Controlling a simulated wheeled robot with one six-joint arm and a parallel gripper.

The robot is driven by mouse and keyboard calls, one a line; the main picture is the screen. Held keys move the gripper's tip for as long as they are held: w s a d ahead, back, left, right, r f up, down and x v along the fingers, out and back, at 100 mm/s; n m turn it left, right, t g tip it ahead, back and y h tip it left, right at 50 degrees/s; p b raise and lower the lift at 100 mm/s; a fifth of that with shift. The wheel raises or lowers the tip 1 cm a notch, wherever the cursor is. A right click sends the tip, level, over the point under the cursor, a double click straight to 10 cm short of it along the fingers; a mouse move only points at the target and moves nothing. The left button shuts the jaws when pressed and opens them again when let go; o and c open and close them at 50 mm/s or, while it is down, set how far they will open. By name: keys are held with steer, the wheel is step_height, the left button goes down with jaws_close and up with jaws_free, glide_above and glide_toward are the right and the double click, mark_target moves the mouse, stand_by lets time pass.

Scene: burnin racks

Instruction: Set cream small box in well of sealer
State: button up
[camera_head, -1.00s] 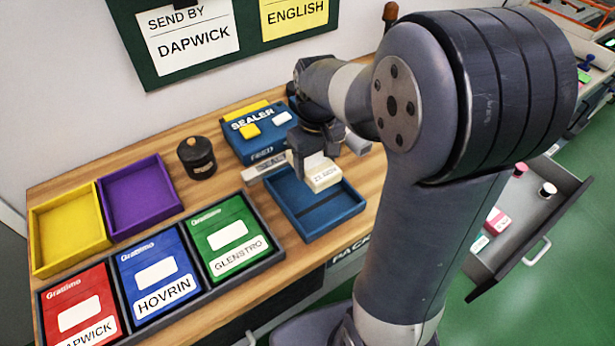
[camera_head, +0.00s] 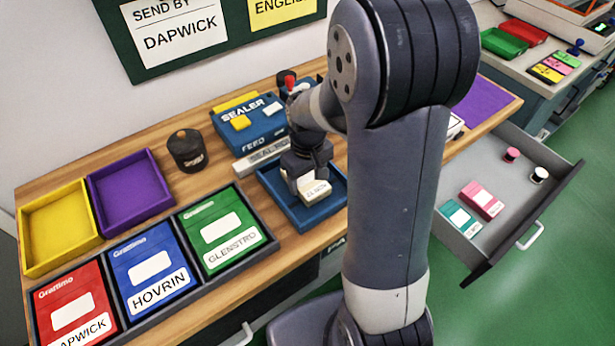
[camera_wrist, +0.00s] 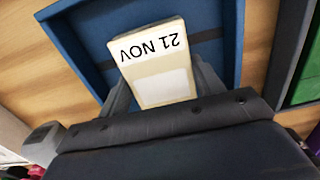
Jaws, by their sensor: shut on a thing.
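The cream small box (camera_head: 316,192) is held in my gripper (camera_head: 304,180), which is shut on it. In the wrist view the cream box (camera_wrist: 158,85) shows a "21 NOV" label between my gripper's fingers (camera_wrist: 160,95). The sealer (camera_head: 249,125) is a blue machine with yellow and white buttons. Its well, a blue open tray (camera_head: 282,209), lies in front of it, and the box is over or inside this tray. I cannot tell whether the box touches the well's floor. The well's blue rim (camera_wrist: 80,58) also shows in the wrist view.
Left of the sealer stand a black canister (camera_head: 187,151), a purple tray (camera_head: 129,192) and a yellow tray (camera_head: 58,228). Red, blue and green label cases (camera_head: 220,229) sit in a rack at the front. An open drawer (camera_head: 545,196) on the right holds small boxes and spools.

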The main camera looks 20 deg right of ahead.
mark_target(308, 180)
steer(key=shift+f, duration=0.2)
steer(key=o, duration=1)
steer(key=shift+o, duration=0.2)
steer(key=shift+r, duration=0.1)
step_height(308, 180, up, 12)
steer(key=p, duration=0.1)
steer(key=shift+r, duration=0.15)
